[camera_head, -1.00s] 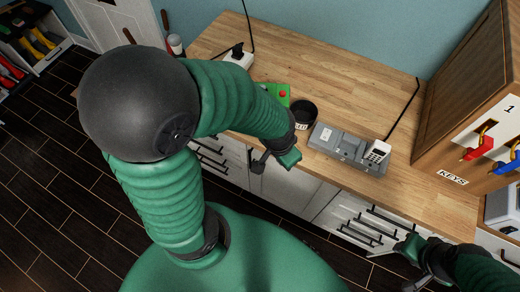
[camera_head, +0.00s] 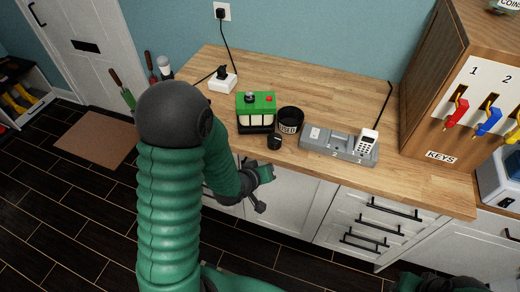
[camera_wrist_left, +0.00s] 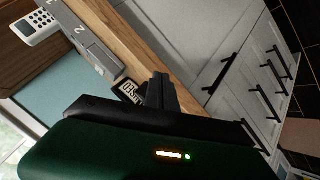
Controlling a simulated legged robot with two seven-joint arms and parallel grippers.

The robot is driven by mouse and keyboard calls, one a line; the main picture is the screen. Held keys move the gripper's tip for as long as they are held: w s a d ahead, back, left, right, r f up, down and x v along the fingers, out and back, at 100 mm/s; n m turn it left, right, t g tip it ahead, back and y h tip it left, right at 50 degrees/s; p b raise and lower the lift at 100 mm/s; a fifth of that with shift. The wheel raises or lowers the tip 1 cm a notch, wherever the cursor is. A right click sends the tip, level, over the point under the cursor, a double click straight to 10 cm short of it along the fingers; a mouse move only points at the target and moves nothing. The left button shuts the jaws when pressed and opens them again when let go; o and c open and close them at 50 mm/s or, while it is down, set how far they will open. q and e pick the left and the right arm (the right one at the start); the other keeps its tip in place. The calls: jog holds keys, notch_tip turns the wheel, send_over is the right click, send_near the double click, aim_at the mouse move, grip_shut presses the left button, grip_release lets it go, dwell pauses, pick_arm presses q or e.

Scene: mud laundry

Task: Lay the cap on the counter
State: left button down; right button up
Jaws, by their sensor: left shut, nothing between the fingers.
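A small black cylinder (camera_head: 275,142), which looks like the cap, stands on the wooden counter (camera_head: 330,88) near its front edge. It is just left of a black cup (camera_head: 290,120) with a white label. My left gripper (camera_head: 258,190) is in front of the counter edge, below and left of the small cylinder and apart from it. It is shut and empty. In the left wrist view the dark fingers (camera_wrist_left: 160,92) show beside the cup's label. My right gripper is only partly visible at the bottom right; its fingers are unclear.
A green and black device (camera_head: 256,112) stands left of the cup. A grey dock (camera_head: 340,145) with a white handset (camera_head: 367,141) is to the right. A wooden key cabinet (camera_head: 440,100) is at the right end. The back of the counter is mostly clear.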

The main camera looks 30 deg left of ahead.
aim_at(259, 153)
pick_arm(q)
jog(key=a+f+n+t+b, duration=0.1)
jog(key=n, duration=0.1)
jog(key=a+f+n+t+b, duration=0.1)
jog(key=n+t+b, duration=0.1)
jog(key=w+a+f+n+t+b, duration=0.1)
jog(key=n+t, duration=0.1)
jog(key=shift+a+f+n+y+b, duration=0.1)
jog(key=shift+a+n+y+b, duration=0.2)
jog(key=shift+n+y+b, duration=0.1)
jog(key=w+a+n+t+y+b, duration=0.1)
jog(key=n+b, duration=0.1)
jog(key=b, duration=0.4)
jog(key=w+a+r+n+t+b, duration=0.1)
jog(key=w+a+n+b, duration=0.1)
jog(key=b, duration=0.3)
jog(key=shift+w+a+r+t+y+b, duration=0.1)
jog(key=shift+w+a+t+y+b, duration=0.1)
jog(key=shift+w+t+y+b, duration=0.15)
jog(key=shift+w+a+r+p, duration=0.25)
jog(key=shift+w+r+p, duration=0.3)
jog(key=shift+w, duration=0.2)
jog(key=w, duration=0.1)
jog(key=w+a, duration=0.1)
jog(key=w, duration=0.1)
jog(key=shift+a+f, duration=0.2)
jog(key=shift+f, duration=0.05)
jog(key=shift+w, duration=0.15)
jog(key=shift+d+r, duration=0.15)
jog(key=shift+d, duration=0.15)
